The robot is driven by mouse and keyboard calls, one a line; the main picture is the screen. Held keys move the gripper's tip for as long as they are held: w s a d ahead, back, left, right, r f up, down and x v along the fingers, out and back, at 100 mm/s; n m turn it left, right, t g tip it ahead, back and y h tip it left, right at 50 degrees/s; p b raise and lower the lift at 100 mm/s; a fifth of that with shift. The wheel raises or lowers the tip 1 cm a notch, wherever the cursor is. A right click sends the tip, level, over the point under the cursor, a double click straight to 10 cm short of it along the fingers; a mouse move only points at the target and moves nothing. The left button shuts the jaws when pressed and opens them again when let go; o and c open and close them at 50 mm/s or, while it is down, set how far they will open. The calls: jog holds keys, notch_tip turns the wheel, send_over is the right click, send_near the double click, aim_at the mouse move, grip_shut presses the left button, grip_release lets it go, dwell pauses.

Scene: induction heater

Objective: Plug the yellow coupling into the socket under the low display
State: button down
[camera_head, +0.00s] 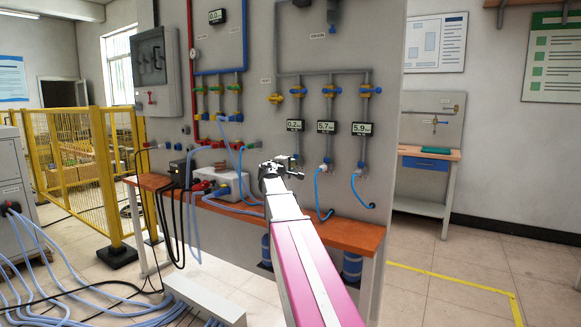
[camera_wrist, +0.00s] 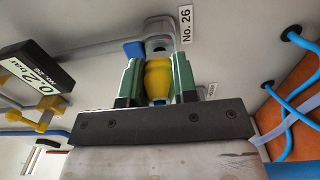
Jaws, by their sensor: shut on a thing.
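The yellow coupling (camera_wrist: 158,76) is between the two green fingers of my gripper (camera_wrist: 157,82), which is shut on it. Its far end is at a grey metal fitting (camera_wrist: 158,27) on the panel, by the label No. 26. I cannot tell whether the two are joined or just close. The low display (camera_head: 295,125) reads about 0.2 bar; it also shows in the wrist view (camera_wrist: 32,72) at the left. In the head view my gripper (camera_head: 282,168) is in front of the panel below that display and hides the coupling and the socket.
Two more displays (camera_head: 326,127) and (camera_head: 362,129) read 5.7 and 5.9, with blue hoses (camera_head: 318,190) plugged in below. An orange bench top (camera_head: 345,231) runs along the panel under my arm. A white box (camera_head: 222,183) with fittings stands on it to the left.

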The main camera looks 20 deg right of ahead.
jog(key=shift+w+d, duration=0.4)
jog(key=shift+d, duration=0.1)
dwell(0.8)
jog(key=c, duration=0.8)
grip_release()
